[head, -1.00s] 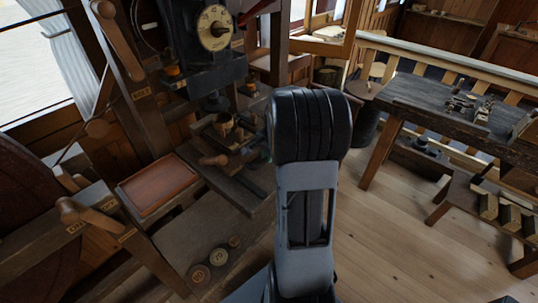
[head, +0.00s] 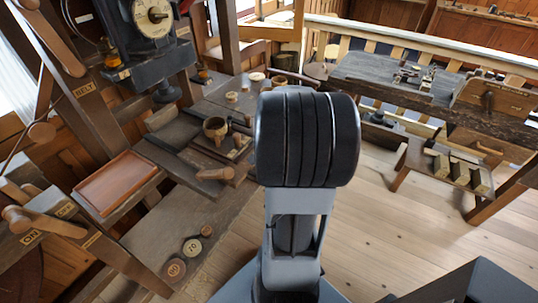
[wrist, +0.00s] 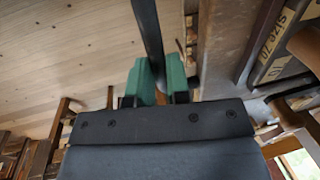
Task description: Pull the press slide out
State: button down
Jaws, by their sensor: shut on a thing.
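The press slide (head: 232,153) is a dark wooden plate under the press at the left of the head view. A round wooden cup (head: 215,129) stands on it, and a wooden knob (head: 216,174) sticks out at its front. In the wrist view, my gripper (wrist: 162,82) has green fingers shut on a long dark bar (wrist: 150,30), which runs away from the palm. The bar's far end is out of the picture. In the head view my own arm hides the gripper, and I see nothing touching the slide's knob.
A reddish tray (head: 117,183) lies left of the slide. Round numbered discs (head: 193,246) lie on the lower bench. The press head with a dial (head: 153,16) hangs above. A dark workbench (head: 395,85) stands at the right, with open plank floor (head: 370,215) between.

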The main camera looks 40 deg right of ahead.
jog(key=shift+s, duration=0.15)
jog(key=c, duration=1.1)
grip_release()
notch_tip(320, 180, up, 14)
jog(key=s, duration=0.2)
jog(key=shift+s+d+f, duration=0.15)
jog(key=shift+d+f, duration=0.05)
jog(key=shift+d, duration=0.1)
